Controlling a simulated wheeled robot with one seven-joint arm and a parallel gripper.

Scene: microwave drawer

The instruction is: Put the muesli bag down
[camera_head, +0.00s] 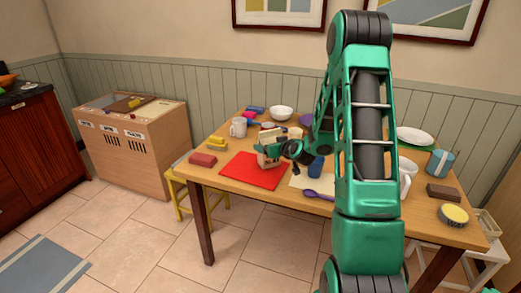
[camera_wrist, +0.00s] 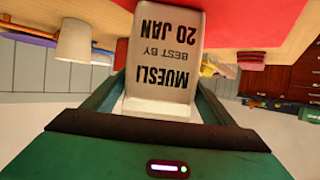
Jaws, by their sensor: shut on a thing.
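The muesli bag (camera_wrist: 163,50) is a pale bag with dark printed letters, upside down in the wrist view. My gripper (camera_wrist: 155,100) is shut on it, one finger on each side. In the head view the muesli bag (camera_head: 268,150) is small and partly covered by my gripper (camera_head: 274,152). It is at the upper edge of the red mat (camera_head: 250,176) on the wooden table (camera_head: 228,189). I cannot tell whether the bag's base touches the mat or is just above it.
A white mug (camera_head: 238,127), a white bowl (camera_head: 281,113) and a yellow block (camera_head: 217,143) are behind and left. A blue cup (camera_head: 316,166) and a purple spoon (camera_head: 318,195) are to the right. The mat's front part is clear.

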